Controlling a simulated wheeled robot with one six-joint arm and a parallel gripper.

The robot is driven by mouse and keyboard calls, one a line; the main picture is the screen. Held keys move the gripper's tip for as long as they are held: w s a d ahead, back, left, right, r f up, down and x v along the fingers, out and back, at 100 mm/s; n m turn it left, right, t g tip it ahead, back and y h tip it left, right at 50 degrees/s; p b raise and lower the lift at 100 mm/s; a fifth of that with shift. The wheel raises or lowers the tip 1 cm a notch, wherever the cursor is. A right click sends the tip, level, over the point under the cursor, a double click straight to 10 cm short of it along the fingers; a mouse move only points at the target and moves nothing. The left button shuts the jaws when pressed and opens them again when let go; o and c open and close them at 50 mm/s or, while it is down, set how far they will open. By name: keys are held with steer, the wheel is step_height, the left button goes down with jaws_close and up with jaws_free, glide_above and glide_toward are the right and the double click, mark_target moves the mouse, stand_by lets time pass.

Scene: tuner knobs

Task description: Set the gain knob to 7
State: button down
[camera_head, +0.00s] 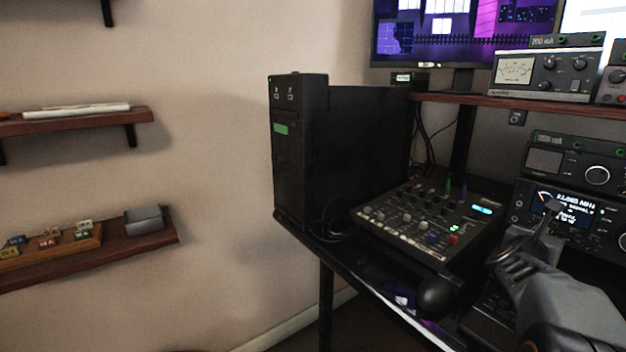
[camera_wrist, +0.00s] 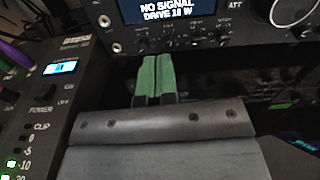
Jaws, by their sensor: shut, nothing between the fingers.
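My gripper (camera_wrist: 156,76) is shut and empty, its two green fingertips side by side. They point at the lower front of a black radio (camera_wrist: 125,22), just below a row of small knobs (camera_wrist: 182,40) under its lit display (camera_wrist: 168,8). I cannot tell whether they touch it. The knob labels are too small to read, so I cannot tell which knob is gain or its setting. In the head view the radio (camera_head: 605,215) is at the right, partly behind my arm, and the gripper (camera_head: 552,208) is in front of it.
A mixer (camera_head: 425,222) with many small knobs stands left of the radio; its edge also shows in the wrist view (camera_wrist: 62,105). Another radio (camera_head: 570,160) and a meter unit (camera_head: 545,75) are above.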

mark_target(555, 221)
steer(key=shift+w+d+m+p, duration=0.15)
steer(key=shift+d+m+p, duration=0.25)
steer(key=shift+d, duration=0.15)
steer(key=x, duration=0.4)
steer(key=shift+w+d+f, duration=0.1)
steer(key=shift+d+f, duration=0.15)
steer(key=shift+w+d+r, duration=0.1)
steer(key=shift+w+d, duration=0.05)
steer(key=shift+d, duration=0.05)
steer(key=shift+d+r, duration=0.1)
steer(key=shift+r, duration=0.45)
steer(key=shift+d+f+b, duration=0.1)
steer(key=shift+f+b, duration=0.2)
steer(key=shift+b, duration=0.65)
